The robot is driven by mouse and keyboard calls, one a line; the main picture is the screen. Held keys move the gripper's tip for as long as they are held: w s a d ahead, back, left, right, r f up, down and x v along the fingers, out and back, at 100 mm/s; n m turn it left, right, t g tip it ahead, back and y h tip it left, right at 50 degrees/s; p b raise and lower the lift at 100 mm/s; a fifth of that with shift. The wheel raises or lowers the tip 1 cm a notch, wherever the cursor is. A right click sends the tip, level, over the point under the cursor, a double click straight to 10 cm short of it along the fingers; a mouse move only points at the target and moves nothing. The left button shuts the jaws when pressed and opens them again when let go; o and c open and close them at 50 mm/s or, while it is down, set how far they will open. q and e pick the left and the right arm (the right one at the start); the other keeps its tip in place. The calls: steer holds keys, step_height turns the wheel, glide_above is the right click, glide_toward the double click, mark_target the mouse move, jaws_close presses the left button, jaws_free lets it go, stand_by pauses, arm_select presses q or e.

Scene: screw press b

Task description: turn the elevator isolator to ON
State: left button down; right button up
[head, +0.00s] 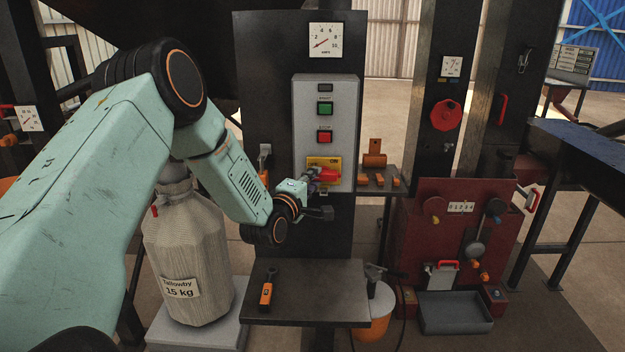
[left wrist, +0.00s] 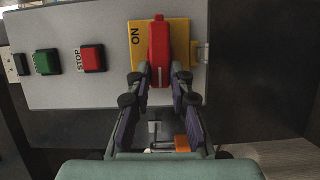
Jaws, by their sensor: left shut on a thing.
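The elevator isolator is a red handle (head: 329,174) on a yellow plate (head: 317,161), low on a grey control panel. In the left wrist view the red handle (left wrist: 159,45) lies across the yellow plate (left wrist: 178,30). The word ON shows on the plate's left there, the side towards the buttons; the handle does not point at it. My left gripper (head: 314,186) is at the handle. In the left wrist view its fingers (left wrist: 160,82) are shut on the handle's near end, one on each side. My right gripper is not in view.
A green button (head: 325,108) and a red stop button (head: 324,136) sit above the isolator. A small shelf (head: 375,186) with orange pieces is close on the right. Below are a dark bench (head: 300,305) with an orange-handled tool and a large sack (head: 188,250).

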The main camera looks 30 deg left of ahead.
mark_target(324, 171)
arm_select(q)
steer(key=m+g+p, duration=0.1)
steer(key=m+p, duration=0.2)
steer(key=d+r+m+g+y+p, duration=0.1)
steer(key=m+g+p, duration=0.1)
steer(key=m+p, duration=0.1)
steer(key=r+m+g+y+p, duration=0.1)
steer(key=m+p, duration=0.3)
steer(key=p, duration=0.1)
steer(key=shift+w+d+r+g, duration=0.25)
steer(key=shift+w+d+g, duration=0.05)
steer(key=shift+w, duration=0.1)
steer(key=shift+w+d+m+g+y+p, duration=0.1)
steer(key=shift+d+m+g+y+p, duration=0.1)
steer(key=shift+m+y+p, duration=0.25)
steer(key=shift+w+d+m+g+y+p, duration=0.1)
steer(key=shift+m+g+y+p, duration=0.15)
steer(key=shift+m+p, duration=0.3)
steer(key=shift+d+f+m+g+y+p, duration=0.1)
steer(key=shift+m+g+y+p, duration=0.3)
steer(key=shift+m, duration=0.2)
steer(key=shift+f, duration=0.1)
steer(key=c, duration=1.6)
jaws_free()
steer(key=shift+c, duration=0.2)
steer(key=o, duration=0.4)
steer(key=shift+w, duration=0.15)
steer(key=shift+o, duration=0.2)
